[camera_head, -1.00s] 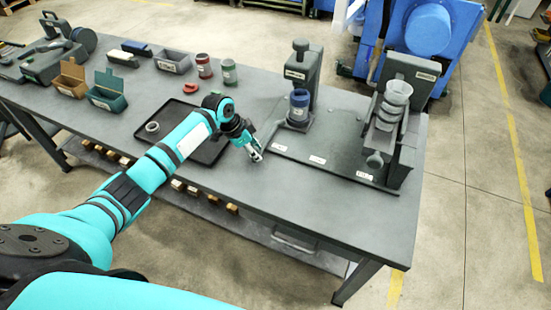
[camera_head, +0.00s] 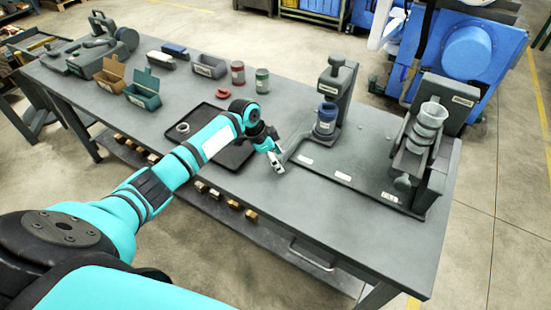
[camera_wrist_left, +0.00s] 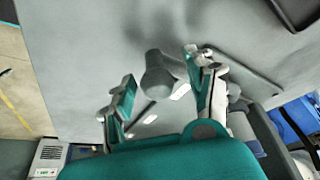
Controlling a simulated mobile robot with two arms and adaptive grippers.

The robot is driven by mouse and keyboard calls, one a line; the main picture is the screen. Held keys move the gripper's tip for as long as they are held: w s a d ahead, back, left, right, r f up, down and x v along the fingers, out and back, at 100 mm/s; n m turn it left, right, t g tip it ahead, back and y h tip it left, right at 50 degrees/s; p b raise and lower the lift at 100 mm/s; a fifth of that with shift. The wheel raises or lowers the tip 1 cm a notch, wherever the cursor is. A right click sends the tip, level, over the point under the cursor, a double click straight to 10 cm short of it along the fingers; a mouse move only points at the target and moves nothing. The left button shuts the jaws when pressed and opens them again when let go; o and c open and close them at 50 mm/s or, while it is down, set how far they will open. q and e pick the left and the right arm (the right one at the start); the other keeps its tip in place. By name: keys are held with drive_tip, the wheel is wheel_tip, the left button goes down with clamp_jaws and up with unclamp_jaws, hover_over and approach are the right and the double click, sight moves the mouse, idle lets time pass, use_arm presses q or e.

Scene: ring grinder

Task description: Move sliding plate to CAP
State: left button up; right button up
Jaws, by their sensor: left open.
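The sliding plate sits under the blue jar (camera_head: 326,120) on the labelled base (camera_head: 366,186); its grey handle (camera_head: 291,149) sticks out to the left. The base carries white position labels (camera_head: 343,176), too small to read, so I cannot tell which is CAP. My left gripper (camera_head: 277,163) is open just left of the base, near the handle. In the left wrist view a grey knob (camera_wrist_left: 157,76), which looks like the handle's end, shows between the open fingers (camera_wrist_left: 160,68). I cannot tell whether they touch it. My right gripper is not in view.
A dark press (camera_head: 335,85) stands behind the blue jar. A stand with stacked grey funnels (camera_head: 430,118) is at the base's right end. A black tray (camera_head: 233,155) lies behind my left arm.

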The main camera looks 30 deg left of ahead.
use_arm(q)
drive_tip(key=v, duration=1.2)
drive_tip(key=shift+f, duration=0.15)
